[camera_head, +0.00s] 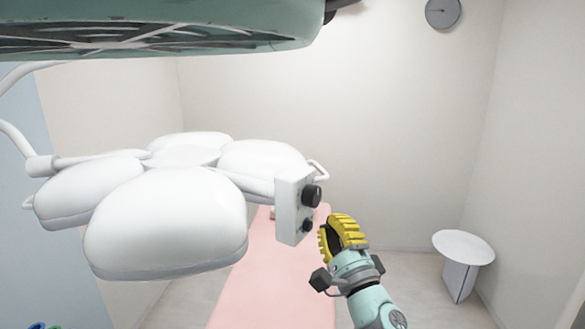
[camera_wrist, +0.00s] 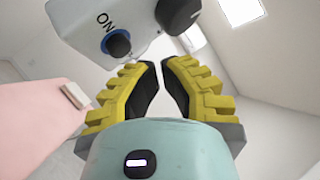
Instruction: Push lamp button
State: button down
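The lamp (camera_head: 166,222) is a large white surgical light with rounded heads, left of centre in the head view. Its white control box (camera_head: 286,210) carries a larger black knob (camera_head: 311,196) above and a smaller black button (camera_head: 307,226) below. In the wrist view the button (camera_wrist: 118,44) has a blue ring and the label "ON"; the larger knob (camera_wrist: 177,14) is at the top. My gripper (camera_head: 335,226) has yellow fingers and is just right of and below the box, apart from it. In the wrist view its fingertips (camera_wrist: 158,64) are empty with a narrow gap between them.
A pink treatment bed (camera_head: 268,285) lies below the lamp. A round white side table (camera_head: 464,247) stands at the right, and a clock (camera_head: 443,12) hangs on the back wall.

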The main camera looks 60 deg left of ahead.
jog(key=shift+a, duration=0.1)
jog(key=shift+s+a, duration=0.15)
jog(key=shift+a, duration=0.15)
jog(key=shift+s+a+b, duration=0.25)
jog(key=shift+a+b, duration=0.2)
dwell(0.6)
jog(key=shift+w+d, duration=0.2)
jog(key=shift+d, duration=0.25)
jog(key=shift+w+d, duration=0.2)
jog(key=shift+d, duration=0.25)
jog(key=w+d, duration=0.2)
jog(key=d, duration=0.3)
jog(key=shift+w+d, duration=0.25)
jog(key=shift+w, duration=0.05)
